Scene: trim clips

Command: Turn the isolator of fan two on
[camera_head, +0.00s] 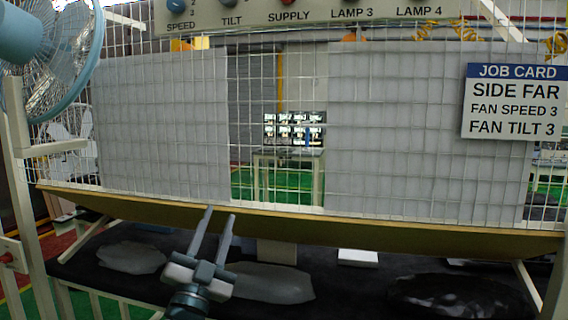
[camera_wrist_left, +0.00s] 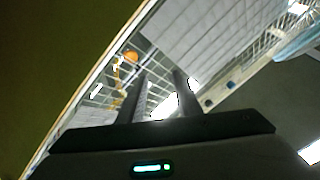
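No isolator labelled for fan two can be made out in either view. A pale blue fan (camera_head: 45,45) stands at the upper left, partly cut off by the picture edge. A control panel (camera_head: 330,14) along the top carries knobs over the labels SPEED, TILT, SUPPLY, LAMP 3 and LAMP 4; its upper part is cut off. My left gripper (camera_head: 221,211) is low in front of the wooden ledge, pointing up, with its fingers apart and nothing between them. Its two fingers also show in the left wrist view (camera_wrist_left: 161,80). My right gripper is out of view.
A wire grid holds two grey panels (camera_head: 160,125) (camera_head: 428,130) with a gap between. A job card (camera_head: 513,101) hangs at right, reading side far, fan speed 3, fan tilt 3. A wooden ledge (camera_head: 300,226) runs below the grid, above a dark surface with grey shapes.

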